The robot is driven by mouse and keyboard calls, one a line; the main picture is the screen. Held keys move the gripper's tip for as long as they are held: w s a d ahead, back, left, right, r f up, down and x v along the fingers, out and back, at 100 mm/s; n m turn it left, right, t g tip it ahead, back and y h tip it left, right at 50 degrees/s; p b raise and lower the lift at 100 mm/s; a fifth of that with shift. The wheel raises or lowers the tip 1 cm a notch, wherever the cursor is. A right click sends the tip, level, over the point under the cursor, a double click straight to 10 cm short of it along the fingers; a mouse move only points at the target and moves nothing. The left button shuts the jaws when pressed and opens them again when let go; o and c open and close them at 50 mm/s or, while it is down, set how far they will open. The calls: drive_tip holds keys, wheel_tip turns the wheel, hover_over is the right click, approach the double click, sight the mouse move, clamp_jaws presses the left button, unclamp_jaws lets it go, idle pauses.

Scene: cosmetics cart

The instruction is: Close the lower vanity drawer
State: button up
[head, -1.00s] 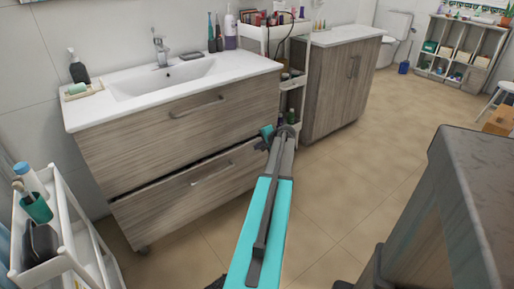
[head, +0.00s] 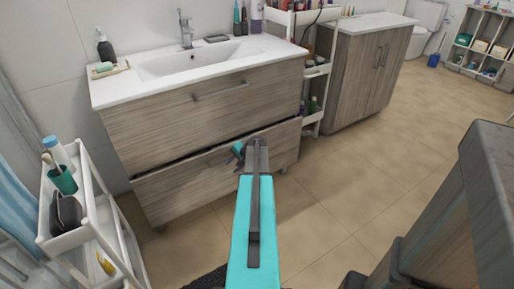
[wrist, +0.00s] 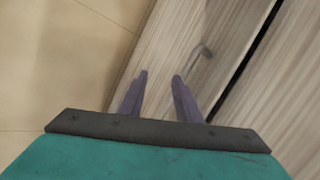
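The vanity's lower drawer (head: 185,190) has a wood-grain front. It stands slightly out, with a dark gap along its top edge below the upper drawer (head: 190,112). In the wrist view the drawer front (wrist: 225,50) runs diagonally beside a dark gap, and its curved handle (wrist: 198,58) shows just beyond my fingertips. My gripper (wrist: 160,76) is open, with its two purple-grey fingers apart and nothing between them. In the head view my arm hides part of the drawer's right side, and the fingertips are hard to make out; I cannot tell whether they touch the drawer.
A white trolley (head: 88,195) with bottles and a cup stands left of the vanity. A narrow white shelf (head: 316,70) and a wooden cabinet (head: 365,75) stand to its right. A dark grey block-like shape fills the lower right. The tiled floor (head: 345,180) between is clear.

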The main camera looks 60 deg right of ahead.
drive_tip(key=w+a+f+n+g+y, duration=0.1)
drive_tip(key=w+a+f+n+g, duration=0.3)
drive_tip(key=a, duration=0.9)
drive_tip(key=s+a+f+n+y, duration=0.1)
drive_tip(key=a+f+n, duration=0.1)
drive_tip(key=a+f, duration=0.8)
drive_tip(key=w+a+f+n+g+y, duration=0.1)
drive_tip(key=w+a+f+n, duration=0.15)
drive_tip(key=a, duration=1.25)
drive_tip(key=s+a+f+n+g, duration=0.2)
drive_tip(key=s+a+n, duration=0.1)
drive_tip(key=s+a, duration=0.4)
drive_tip(key=s+a+f+n+g+h, duration=0.1)
drive_tip(key=s+a+f+n+g, duration=0.1)
drive_tip(key=s+a+n, duration=0.2)
drive_tip(key=s+a+f+n+g+h, duration=0.1)
drive_tip(key=s+a+n, duration=0.3)
drive_tip(key=s+a, duration=0.7)
drive_tip(key=shift+a+f+g, duration=0.45)
drive_tip(key=shift+a+g, duration=0.25)
drive_tip(key=shift+a, duration=0.35)
